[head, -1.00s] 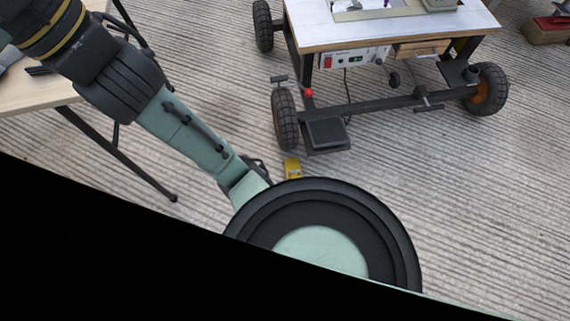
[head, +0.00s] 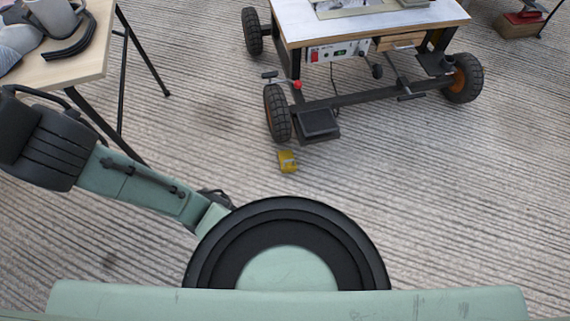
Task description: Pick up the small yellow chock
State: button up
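The small yellow chock (head: 288,161) lies on the ribbed concrete floor, just in front of the near left wheel of a wheeled work table. It is fully in view, with clear floor around it, and nothing holds it. My arm reaches out to the left in the head view, and its green and black links show in the lower left. My gripper is not in the picture.
The wheeled work table (head: 370,22) has black tyres, the nearest being its left wheel (head: 278,113), and a low black step (head: 318,124) close to the chock. The floor at right is open.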

aim_at(287, 164)
jog(key=i+l+u, duration=0.1)
jog(key=l+u, duration=0.2)
jog(key=l, duration=0.35)
jog(key=l+u, duration=0.35)
jog(key=l, duration=0.25)
jog(key=i+l+u, duration=0.1)
jog(key=l+u, duration=0.15)
jog(key=l, duration=0.2)
jog(key=l+u, duration=0.2)
jog(key=l, duration=0.25)
jog(key=i, duration=0.35)
